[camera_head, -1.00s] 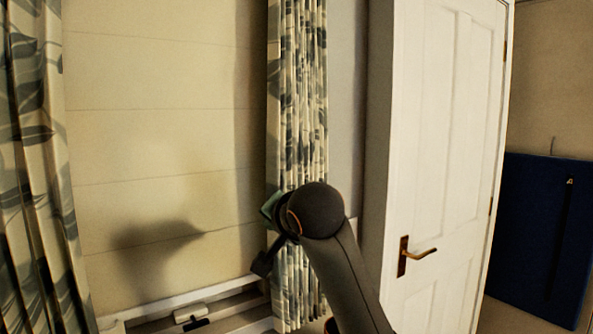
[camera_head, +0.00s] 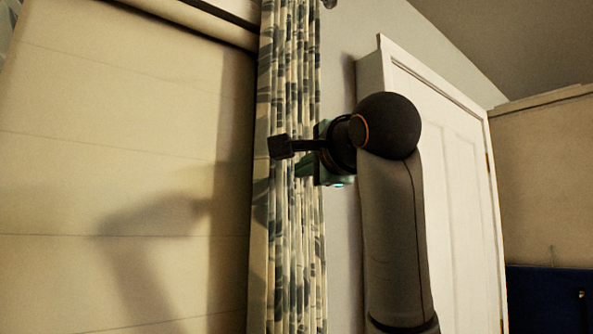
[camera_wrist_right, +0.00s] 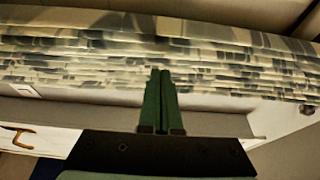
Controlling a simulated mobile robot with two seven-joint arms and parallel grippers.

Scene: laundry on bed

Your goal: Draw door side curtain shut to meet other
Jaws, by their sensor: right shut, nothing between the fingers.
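The door side curtain (camera_head: 290,245), pale with a grey-blue leaf pattern, hangs in a narrow gathered bunch between the window blind and the door. My right gripper (camera_head: 312,168) is in front of it at upper height, partly hidden by its own wrist. In the right wrist view, the green fingers (camera_wrist_right: 160,78) are shut together with nothing between them. Their tips overlap the edge of the curtain (camera_wrist_right: 235,62); I cannot tell if they touch it. A sliver of patterned cloth, perhaps the other curtain (camera_head: 8,22), shows at the far top left. My left gripper is out of view.
A cream blind (camera_head: 120,170) covers the window left of the curtain. A white door (camera_head: 450,200) in its frame stands to the right, behind my right arm. A blue panel (camera_head: 545,300) is at lower right.

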